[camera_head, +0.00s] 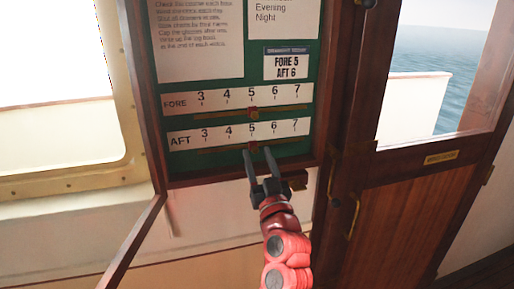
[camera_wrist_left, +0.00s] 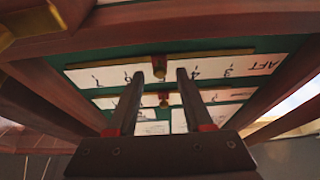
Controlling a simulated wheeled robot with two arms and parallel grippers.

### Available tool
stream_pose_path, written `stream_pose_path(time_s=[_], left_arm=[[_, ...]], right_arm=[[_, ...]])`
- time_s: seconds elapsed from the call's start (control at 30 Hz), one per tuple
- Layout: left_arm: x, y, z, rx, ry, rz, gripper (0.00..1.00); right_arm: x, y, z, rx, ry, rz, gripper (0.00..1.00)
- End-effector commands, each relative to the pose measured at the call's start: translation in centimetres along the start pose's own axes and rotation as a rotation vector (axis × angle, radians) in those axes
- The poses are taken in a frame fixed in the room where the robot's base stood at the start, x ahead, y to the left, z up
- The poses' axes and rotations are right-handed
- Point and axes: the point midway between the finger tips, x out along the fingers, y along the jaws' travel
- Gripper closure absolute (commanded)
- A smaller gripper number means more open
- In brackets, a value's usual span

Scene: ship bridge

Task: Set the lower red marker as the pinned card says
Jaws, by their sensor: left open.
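The pinned card (camera_head: 286,64) reads FORE 5, AFT 6. The lower marker (camera_head: 253,144) sits on the AFT rail at about 5 on the AFT scale (camera_head: 185,141); it looks small and dark. The upper marker (camera_head: 253,110) is at about 5 on the FORE scale (camera_head: 176,103). My left gripper (camera_head: 258,151) is open, its tips just below the lower marker. In the left wrist view the lower marker (camera_wrist_left: 159,66) shows between the two spread fingers (camera_wrist_left: 160,74), with no visible contact. How deep the fingers reach around it is unclear. My right gripper is not in view.
The board sits in a wooden case (camera_head: 147,110) with its glazed door (camera_head: 131,245) swung open at the left. A latch (camera_head: 297,181) is just right of my gripper. A wooden door with a brass handle (camera_head: 353,218) stands to the right. A window is at the left.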

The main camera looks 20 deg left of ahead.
Motion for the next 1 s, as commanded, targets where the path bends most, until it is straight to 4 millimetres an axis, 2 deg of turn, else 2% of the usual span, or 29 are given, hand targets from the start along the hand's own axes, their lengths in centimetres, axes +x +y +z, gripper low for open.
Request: stream_pose_path(time_s=[0.13, 0.43, 0.7, 1.0], left_arm=[[1.12, -0.01, 0.11, 0.003, -0.003, -0.001, 0.49], [1.28, 0.00, 0.20, 0.003, -0.003, 0.000, 0.49], [1.26, 0.01, 0.17, 0.002, -0.002, 0.000, 0.98], [1.26, 0.01, 0.15, 0.002, -0.002, 0.000, 1.00]], right_arm=[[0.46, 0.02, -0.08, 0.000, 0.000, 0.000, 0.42], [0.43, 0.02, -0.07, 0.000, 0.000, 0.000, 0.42], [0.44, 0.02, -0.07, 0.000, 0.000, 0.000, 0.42], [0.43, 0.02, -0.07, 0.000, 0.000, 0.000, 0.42]])
